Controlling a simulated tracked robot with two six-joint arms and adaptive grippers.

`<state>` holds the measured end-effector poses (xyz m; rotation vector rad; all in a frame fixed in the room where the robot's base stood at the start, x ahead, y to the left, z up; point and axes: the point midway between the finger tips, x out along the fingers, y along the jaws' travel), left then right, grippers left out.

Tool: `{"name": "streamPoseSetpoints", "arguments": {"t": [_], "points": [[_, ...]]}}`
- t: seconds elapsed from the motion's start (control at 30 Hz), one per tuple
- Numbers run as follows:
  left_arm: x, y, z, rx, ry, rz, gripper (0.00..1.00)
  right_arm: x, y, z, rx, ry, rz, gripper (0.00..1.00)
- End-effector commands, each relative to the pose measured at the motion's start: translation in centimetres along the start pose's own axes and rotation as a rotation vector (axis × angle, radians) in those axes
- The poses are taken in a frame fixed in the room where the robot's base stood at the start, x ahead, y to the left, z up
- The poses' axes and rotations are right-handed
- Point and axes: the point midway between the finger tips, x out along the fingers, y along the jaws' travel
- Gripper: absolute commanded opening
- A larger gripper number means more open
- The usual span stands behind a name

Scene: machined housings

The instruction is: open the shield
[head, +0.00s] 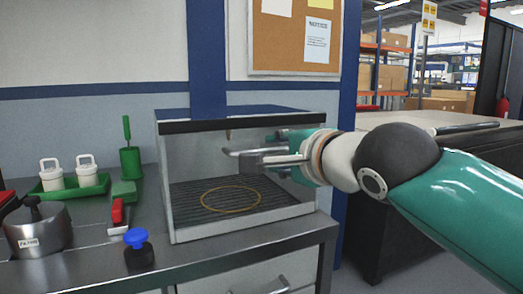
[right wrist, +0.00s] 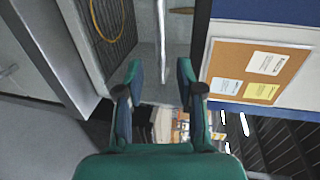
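The shield is a clear-walled box (head: 170,190) with a blue top on the metal bench. A dark strip runs along its upper front edge, and its front looks see-through; I cannot tell for sure how the front pane stands. A grey metal bar (head: 240,152), apparently the handle, runs level across the front. My right gripper (head: 280,148) is at the right part of this bar. In the right wrist view, its teal fingers (right wrist: 160,82) are spread with the bar's end (right wrist: 162,50) between them, with gaps on both sides. My left gripper is not in view.
A brass-coloured ring (head: 230,199) lies on the slatted floor inside the box. Left of it stand a green tray (head: 75,190) with white containers, a green cup (head: 130,162), a blue-knobbed item (head: 137,248) and a steel pot (head: 38,230). A corkboard (head: 292,45) hangs behind.

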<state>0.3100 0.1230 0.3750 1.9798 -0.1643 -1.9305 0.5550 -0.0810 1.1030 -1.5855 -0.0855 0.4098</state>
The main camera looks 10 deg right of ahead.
Motion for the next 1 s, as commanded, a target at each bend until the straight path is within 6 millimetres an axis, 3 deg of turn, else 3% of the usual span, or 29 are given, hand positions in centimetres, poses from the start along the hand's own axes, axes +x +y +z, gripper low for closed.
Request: {"name": "streamPoseSetpoints", "arguments": {"t": [0.1, 0.33, 0.77, 1.0], "points": [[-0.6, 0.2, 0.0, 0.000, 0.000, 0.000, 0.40, 2.6, -0.1, 0.0, 0.001, 0.001, 0.004, 0.37], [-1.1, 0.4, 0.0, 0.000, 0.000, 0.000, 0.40, 5.8, -0.1, -0.1, 0.000, 0.001, 0.001, 0.37], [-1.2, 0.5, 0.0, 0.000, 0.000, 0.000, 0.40, 6.8, 0.1, -0.1, 0.001, 0.002, 0.000, 0.37], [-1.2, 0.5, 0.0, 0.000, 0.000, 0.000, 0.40, 6.7, 0.1, -0.2, 0.001, 0.002, 0.000, 0.01]]}}
